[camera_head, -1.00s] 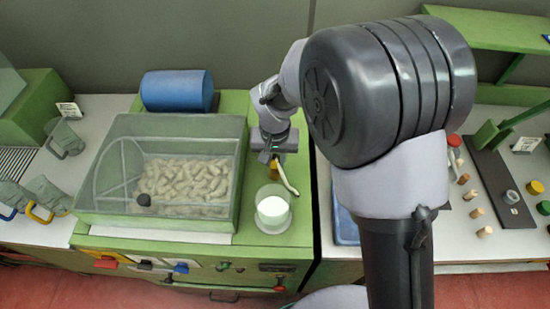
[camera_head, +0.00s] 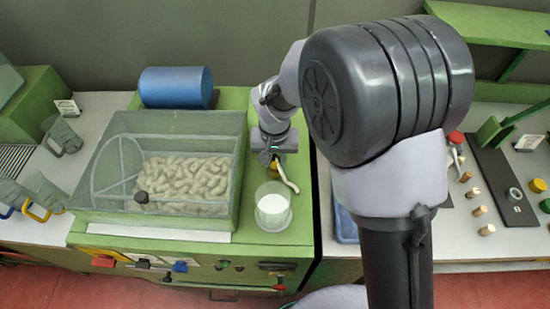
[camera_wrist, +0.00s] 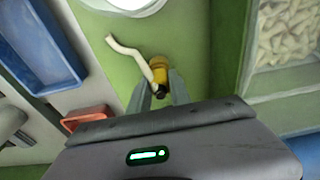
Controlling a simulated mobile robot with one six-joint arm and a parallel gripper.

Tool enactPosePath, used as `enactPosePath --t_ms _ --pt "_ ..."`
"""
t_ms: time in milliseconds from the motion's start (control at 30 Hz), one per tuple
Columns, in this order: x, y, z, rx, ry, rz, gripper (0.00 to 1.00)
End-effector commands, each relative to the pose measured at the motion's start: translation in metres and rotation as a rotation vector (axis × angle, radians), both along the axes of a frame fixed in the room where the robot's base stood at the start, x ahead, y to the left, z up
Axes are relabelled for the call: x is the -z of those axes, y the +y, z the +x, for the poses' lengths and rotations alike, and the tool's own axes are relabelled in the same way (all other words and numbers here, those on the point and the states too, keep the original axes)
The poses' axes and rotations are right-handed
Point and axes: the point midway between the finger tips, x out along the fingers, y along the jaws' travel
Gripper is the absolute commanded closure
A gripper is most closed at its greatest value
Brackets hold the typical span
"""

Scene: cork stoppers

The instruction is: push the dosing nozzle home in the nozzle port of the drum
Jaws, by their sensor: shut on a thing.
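The dosing nozzle appears as an amber-yellow body (camera_wrist: 159,70) with a dark end and a bent cream tube (camera_wrist: 124,46). My gripper (camera_wrist: 160,93) is shut on its dark end, one finger on each side. In the head view my gripper (camera_head: 276,157) hangs low over the green bench top, right of the drum, and the tube (camera_head: 288,178) slants out from under it. The drum (camera_head: 230,195) is a clear-topped green housing full of corks; its wall also shows in the wrist view (camera_wrist: 285,82). I cannot make out the nozzle port or whether the nozzle touches it.
A clear cup of white stuff (camera_head: 272,209) stands just in front of my gripper. A blue cylinder (camera_head: 176,88) lies behind the drum. A blue tray (camera_wrist: 38,45) and an orange-red thing (camera_wrist: 88,113) are at left in the wrist view. Loose corks (camera_head: 480,211) stand far right.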

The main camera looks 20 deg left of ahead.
Motion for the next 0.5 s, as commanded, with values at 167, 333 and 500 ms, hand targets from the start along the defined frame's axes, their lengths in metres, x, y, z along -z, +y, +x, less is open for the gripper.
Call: enactPosePath --t_ms 167,333,500 --pt "-0.0002 0.0002 0.0002 0.000 -0.001 0.000 0.50" --pt "-0.0002 0.0001 0.0001 0.000 -0.001 0.000 0.50" --pt "-0.0063 0.0001 -0.0003 0.000 -0.001 0.001 0.50"
